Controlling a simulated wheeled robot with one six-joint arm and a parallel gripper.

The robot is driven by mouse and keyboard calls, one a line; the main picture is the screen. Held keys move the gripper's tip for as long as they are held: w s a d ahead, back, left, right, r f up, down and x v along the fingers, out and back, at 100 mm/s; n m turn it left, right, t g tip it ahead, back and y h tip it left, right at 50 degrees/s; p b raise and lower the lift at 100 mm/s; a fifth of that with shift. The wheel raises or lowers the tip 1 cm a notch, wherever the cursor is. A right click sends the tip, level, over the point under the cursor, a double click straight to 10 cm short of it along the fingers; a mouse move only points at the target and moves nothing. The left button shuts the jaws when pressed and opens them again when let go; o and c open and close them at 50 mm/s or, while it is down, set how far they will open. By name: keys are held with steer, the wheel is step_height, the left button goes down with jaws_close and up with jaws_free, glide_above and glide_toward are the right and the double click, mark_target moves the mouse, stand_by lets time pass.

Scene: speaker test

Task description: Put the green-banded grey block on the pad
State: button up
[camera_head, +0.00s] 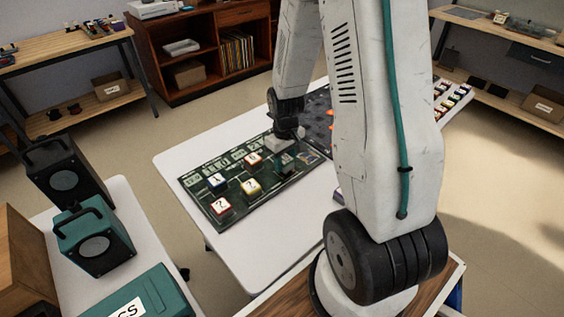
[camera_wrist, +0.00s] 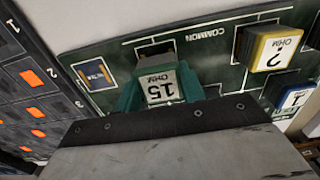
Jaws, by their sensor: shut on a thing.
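The green-banded block (camera_wrist: 160,88), with a white top reading "15 OHM", is in the middle of the wrist view. My gripper (camera_head: 286,150) is shut on it, low over the dark green board (camera_head: 240,212). In the head view the block (camera_head: 287,162) is small and partly covered by the gripper. I cannot tell whether it touches the board (camera_wrist: 215,70). A small blue square with a pale frame (camera_wrist: 95,74) shows on the board beside the block. I cannot tell which marking is the pad.
Yellow-banded (camera_wrist: 275,50) and blue-banded (camera_wrist: 295,97) blocks stand on the board to the right in the wrist view. A dark panel with orange squares (camera_wrist: 35,78) lies to the left. A teal speaker (camera_head: 95,240) stands on the nearer white table at left.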

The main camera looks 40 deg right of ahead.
steer(key=shift+d+f, duration=0.1)
steer(key=shift+f, duration=0.75)
steer(key=o, duration=1)
steer(key=shift+f, duration=0.15)
step_height(320, 180, up, 12)
steer(key=shift+r, duration=0.15)
step_height(320, 180, up, 6)
glide_above(285, 159)
steer(key=s+a, duration=0.2)
steer(key=a, duration=0.2)
steer(key=shift+t, duration=0.6)
steer(key=s+a+r, duration=0.3)
steer(key=s+r, duration=0.1)
steer(key=s, duration=0.2)
steer(key=s+a+r, duration=0.4)
steer(key=s, duration=0.1)
steer(key=s+a+r, duration=0.3)
steer(key=s+r, duration=0.2)
steer(key=s, duration=0.1)
steer(key=shift+s+a, duration=0.2)
steer(key=shift+s, duration=0.1)
